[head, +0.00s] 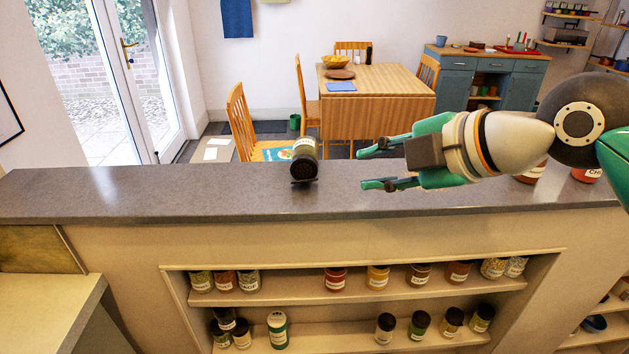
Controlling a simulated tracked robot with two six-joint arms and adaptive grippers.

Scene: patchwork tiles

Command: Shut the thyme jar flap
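A dark jar (304,156) with a pale label stands on the grey counter (200,190), left of my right gripper. Its label is too small to read, so I cannot confirm it is the thyme jar. A thin dark piece, perhaps the flap, sticks out at its lower near side; I cannot tell clearly how far it is open. My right gripper (369,168) comes in from the right and points left toward the jar. Its two green fingers with dark tips are spread, with nothing between them and a gap to the jar. My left gripper is not in view.
Two red jars (587,174) stand at the counter's right, partly behind my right arm. Several labelled jars fill the shelves (350,293) below. The counter left of the dark jar is clear. A wooden table (400,79) and chairs stand beyond.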

